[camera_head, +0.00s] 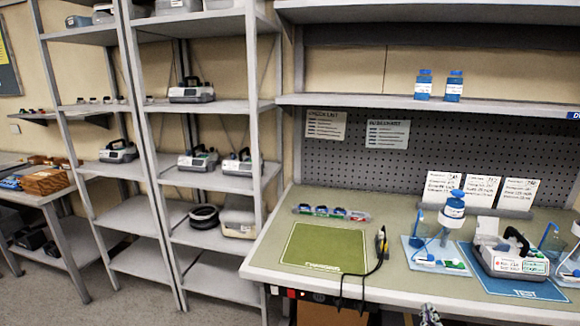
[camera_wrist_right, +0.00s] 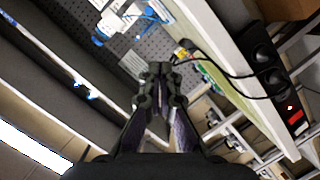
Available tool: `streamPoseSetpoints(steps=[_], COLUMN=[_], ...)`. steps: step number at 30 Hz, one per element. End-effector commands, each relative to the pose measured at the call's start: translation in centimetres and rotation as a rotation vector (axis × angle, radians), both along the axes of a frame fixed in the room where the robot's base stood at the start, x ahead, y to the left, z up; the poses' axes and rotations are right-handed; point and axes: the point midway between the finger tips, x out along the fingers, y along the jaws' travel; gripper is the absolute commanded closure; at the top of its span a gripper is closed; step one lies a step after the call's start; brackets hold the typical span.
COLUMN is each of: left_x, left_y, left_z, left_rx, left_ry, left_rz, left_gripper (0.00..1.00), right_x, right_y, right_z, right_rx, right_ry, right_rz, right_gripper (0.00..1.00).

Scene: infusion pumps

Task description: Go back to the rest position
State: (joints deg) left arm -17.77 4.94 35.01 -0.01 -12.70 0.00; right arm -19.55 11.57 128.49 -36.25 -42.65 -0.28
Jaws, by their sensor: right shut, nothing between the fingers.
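My right gripper (camera_head: 430,315) just shows at the bottom edge of the head view, in front of the workbench's front edge. In the right wrist view the right gripper (camera_wrist_right: 160,72) has its fingers together with nothing between them. It is apart from the workbench (camera_head: 390,285). An infusion pump (camera_head: 510,262) stands on the blue test mat (camera_head: 530,288) at the right of the bench. My left gripper is not in view.
A green mat (camera_head: 325,247) on the bench is bare, with a black cable and yellow plug (camera_head: 381,243) beside it. Dosing stands with blue bottles (camera_head: 453,206) and cards stand behind. Shelving racks (camera_head: 190,235) with pumps stand at left. A power strip (camera_wrist_right: 265,65) shows in the wrist view.

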Motion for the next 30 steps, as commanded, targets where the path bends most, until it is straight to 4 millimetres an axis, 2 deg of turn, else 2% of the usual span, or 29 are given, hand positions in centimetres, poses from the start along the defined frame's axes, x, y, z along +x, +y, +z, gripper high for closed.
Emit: streamPoseSetpoints(steps=[4,8,11,14,17,19,23,24,26,27,29,30], left_x=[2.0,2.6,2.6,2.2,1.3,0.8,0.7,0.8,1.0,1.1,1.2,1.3], left_y=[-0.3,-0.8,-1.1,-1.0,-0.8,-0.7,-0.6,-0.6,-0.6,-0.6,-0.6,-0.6], left_z=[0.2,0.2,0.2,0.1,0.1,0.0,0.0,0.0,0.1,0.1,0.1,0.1], left_rx=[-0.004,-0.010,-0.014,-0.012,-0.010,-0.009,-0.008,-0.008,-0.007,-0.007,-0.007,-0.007], left_ry=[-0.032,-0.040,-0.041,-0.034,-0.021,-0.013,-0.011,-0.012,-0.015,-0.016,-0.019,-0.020], left_rz=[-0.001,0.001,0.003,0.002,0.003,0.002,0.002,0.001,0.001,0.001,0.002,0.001], left_gripper=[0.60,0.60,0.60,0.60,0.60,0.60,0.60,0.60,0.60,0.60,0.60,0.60], right_x=[0.3,0.4,0.3,-0.2,-1.2,-2.6,-7.3,-9.3,-12.7,-15.2,-19.2,-22.0], right_y=[-0.1,-0.1,-0.1,-0.1,-0.1,0.0,0.5,0.7,1.0,1.3,1.8,2.2], right_z=[-3.2,-6.7,-10.2,-14.4,-19.5,-23.9,-33.8,-36.8,-41.0,-43.6,-47.2,-49.2], right_rx=[0.022,0.048,0.075,0.110,0.158,0.200,0.310,0.347,0.404,0.441,0.497,0.533], right_ry=[0.051,0.106,0.160,0.225,0.304,0.371,0.526,0.576,0.647,0.694,0.762,0.805], right_rz=[0.007,0.015,0.020,0.023,0.024,0.021,-0.001,-0.014,-0.037,-0.057,-0.090,-0.116], right_gripper=[1.00,1.00,1.00,1.00,1.00,1.00,1.00,1.00,1.00,1.00,1.00,1.00])
